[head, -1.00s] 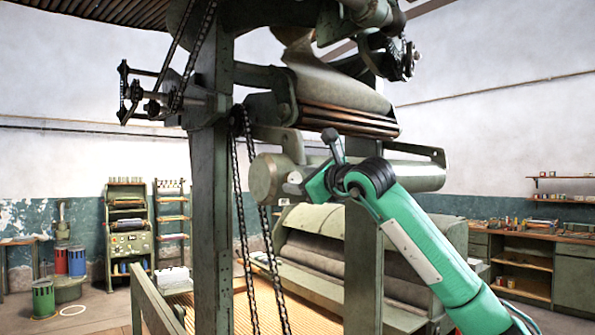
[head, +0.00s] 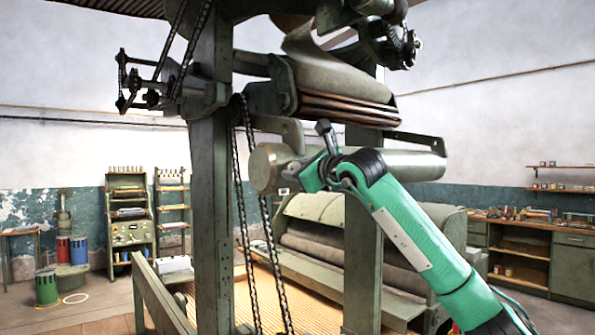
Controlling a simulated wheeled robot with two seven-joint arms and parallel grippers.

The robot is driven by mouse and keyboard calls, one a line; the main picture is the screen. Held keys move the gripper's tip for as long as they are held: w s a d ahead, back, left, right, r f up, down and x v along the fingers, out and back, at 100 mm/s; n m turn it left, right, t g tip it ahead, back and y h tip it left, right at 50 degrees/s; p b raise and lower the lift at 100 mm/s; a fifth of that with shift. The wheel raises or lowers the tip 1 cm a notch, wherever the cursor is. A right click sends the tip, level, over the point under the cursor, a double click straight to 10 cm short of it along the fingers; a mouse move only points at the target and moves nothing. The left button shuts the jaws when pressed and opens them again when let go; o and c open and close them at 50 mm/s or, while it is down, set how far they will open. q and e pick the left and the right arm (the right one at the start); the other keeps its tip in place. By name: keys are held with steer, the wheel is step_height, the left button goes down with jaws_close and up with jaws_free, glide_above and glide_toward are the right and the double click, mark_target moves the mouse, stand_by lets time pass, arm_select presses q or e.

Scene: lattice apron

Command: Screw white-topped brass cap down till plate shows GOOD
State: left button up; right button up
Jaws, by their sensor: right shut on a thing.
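My right gripper (head: 299,178) reaches in on a teal arm from the lower right. It is at the near end of a thick grey-green cylinder (head: 400,165), in front of its left part. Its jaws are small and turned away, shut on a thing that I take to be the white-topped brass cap. The cap itself cannot be made out behind the teal wrist. A small pale plate (head: 284,191) shows just below and left of the gripper; no word on it can be read. My left gripper is not in view.
A green upright post (head: 211,220) and hanging chains (head: 241,190) stand left of the gripper. A covered roller unit (head: 330,245) sits below and behind it. Shelves and a workbench (head: 535,240) are far right; drums (head: 47,288) stand far left.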

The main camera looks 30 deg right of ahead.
arm_select(q)
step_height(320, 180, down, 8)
steer(key=b, duration=0.8)
arm_select(e)
steer(key=m+b, duration=0.1)
steer(key=m, duration=1.5)
steer(key=shift+d+m, duration=0.1)
steer(key=shift+m, duration=0.2)
steer(key=m+b, duration=0.1)
steer(key=m, duration=0.4)
steer(key=shift+b, duration=0.35)
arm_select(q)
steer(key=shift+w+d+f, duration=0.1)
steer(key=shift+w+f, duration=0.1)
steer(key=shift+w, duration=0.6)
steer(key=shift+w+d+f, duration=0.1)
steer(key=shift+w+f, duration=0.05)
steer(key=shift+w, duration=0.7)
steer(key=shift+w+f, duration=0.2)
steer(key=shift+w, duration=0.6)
arm_select(e)
steer(key=shift+m, duration=1)
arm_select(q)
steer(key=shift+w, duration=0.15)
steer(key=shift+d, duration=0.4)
